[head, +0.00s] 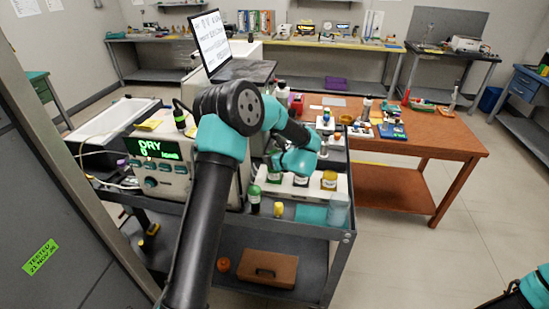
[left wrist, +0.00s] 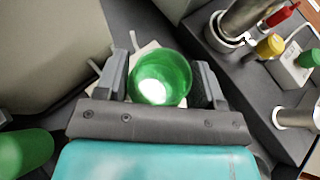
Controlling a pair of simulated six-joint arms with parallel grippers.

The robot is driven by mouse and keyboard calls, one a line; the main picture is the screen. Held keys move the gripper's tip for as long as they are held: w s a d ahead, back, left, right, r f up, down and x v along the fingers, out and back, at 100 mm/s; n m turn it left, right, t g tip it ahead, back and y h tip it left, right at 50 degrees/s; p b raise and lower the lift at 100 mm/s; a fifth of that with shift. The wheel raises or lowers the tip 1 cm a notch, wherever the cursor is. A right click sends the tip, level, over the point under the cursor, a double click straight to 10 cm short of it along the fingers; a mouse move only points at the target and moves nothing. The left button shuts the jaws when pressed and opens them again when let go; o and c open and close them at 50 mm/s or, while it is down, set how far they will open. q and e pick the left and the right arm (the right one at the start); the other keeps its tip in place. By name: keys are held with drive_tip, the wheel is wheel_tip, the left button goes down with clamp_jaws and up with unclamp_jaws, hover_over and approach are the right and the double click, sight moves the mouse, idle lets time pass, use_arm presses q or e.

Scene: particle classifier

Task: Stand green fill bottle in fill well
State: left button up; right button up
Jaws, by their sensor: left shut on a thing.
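A green fill bottle (left wrist: 160,78) stands between the two fingers of my left gripper (left wrist: 163,84), which is shut on it; the left wrist view looks at its round green top. A pale flat piece shows behind the bottle, but I cannot tell whether the bottle touches it. In the head view my left arm reaches over the cart to a white block (head: 312,194) holding bottles. The fingers are largely hidden there by the wrist. I cannot make out the fill well clearly. My right gripper is not in view; only part of that arm shows at the lower right.
Another green-topped bottle (head: 254,197) and a yellow-capped one (head: 279,210) stand at the cart's front. An amber bottle (head: 329,180) is at the block's right end. A control box (head: 165,175) with a green display is left. A wooden bench (head: 430,140) with tools lies behind right.

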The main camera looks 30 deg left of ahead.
use_arm(q)
drive_tip(key=o, duration=1.2)
drive_tip(key=shift+f, duration=0.1)
drive_tip(key=shift+c, duration=0.2)
drive_tip(key=shift+s+d+r, duration=0.1)
drive_tip(key=shift+d+r, duration=0.1)
drive_tip(key=shift+r, duration=0.1)
drive_tip(key=v, duration=1.1)
drive_tip(key=shift+s+d, duration=0.15)
drive_tip(key=shift+d, duration=0.05)
